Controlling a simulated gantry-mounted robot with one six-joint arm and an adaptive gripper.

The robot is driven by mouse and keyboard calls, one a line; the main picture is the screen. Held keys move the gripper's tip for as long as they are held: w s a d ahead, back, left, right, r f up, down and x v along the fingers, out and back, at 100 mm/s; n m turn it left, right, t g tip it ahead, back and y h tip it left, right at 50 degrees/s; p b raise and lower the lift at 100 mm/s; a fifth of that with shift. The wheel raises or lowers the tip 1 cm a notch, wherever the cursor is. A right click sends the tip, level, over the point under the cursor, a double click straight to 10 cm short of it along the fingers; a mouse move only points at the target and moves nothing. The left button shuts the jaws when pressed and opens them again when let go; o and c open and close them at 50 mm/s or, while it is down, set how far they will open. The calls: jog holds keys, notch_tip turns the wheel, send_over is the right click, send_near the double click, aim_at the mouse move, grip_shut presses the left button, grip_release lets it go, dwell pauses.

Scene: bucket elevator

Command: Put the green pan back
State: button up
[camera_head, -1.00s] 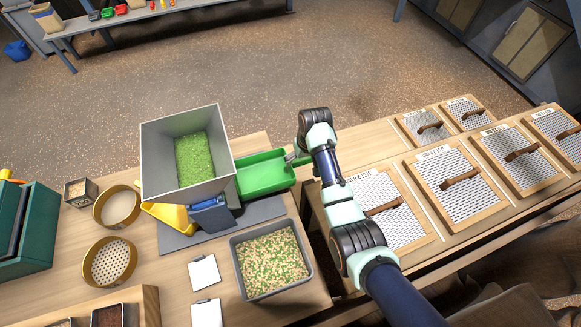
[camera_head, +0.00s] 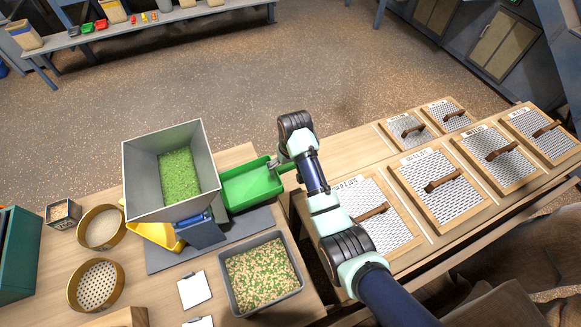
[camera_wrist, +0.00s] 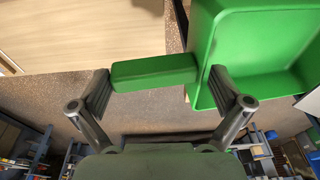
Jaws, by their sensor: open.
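The green pan (camera_head: 252,187) sits at the right of the grey hopper box, with its open side up. It is empty in the part I see. Its handle (camera_head: 289,167) points right, toward my arm. My gripper (camera_head: 279,160) is at the pan's handle end, small and partly hidden by my wrist in the head view. In the wrist view my gripper (camera_wrist: 162,88) is open, with the green handle (camera_wrist: 154,72) between its two fingers and the pan (camera_wrist: 262,45) at the right. The right finger overlaps the pan's edge in the picture; I cannot tell whether it touches.
The grey hopper box (camera_head: 133,175) holds green grains. A yellow tray (camera_head: 158,234) and a blue block (camera_head: 203,232) are below it. A grey bin (camera_head: 228,297) of mixed grains stands in front. Sieves (camera_head: 103,228) lie left; screens with handles (camera_head: 440,190) cover the right bench.

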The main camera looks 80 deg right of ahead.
jog(key=a+r, duration=0.1)
jog(key=r, duration=0.2)
jog(key=w+a+r+p, duration=0.1)
jog(key=r, duration=0.1)
jog(key=shift+w+a, duration=0.1)
jog(key=shift+a, duration=0.2)
jog(key=shift+w+a+r+y, duration=0.3)
jog(key=shift+w+a+r, duration=0.15)
jog(key=shift+a, duration=0.2)
jog(key=shift+s+d, duration=0.15)
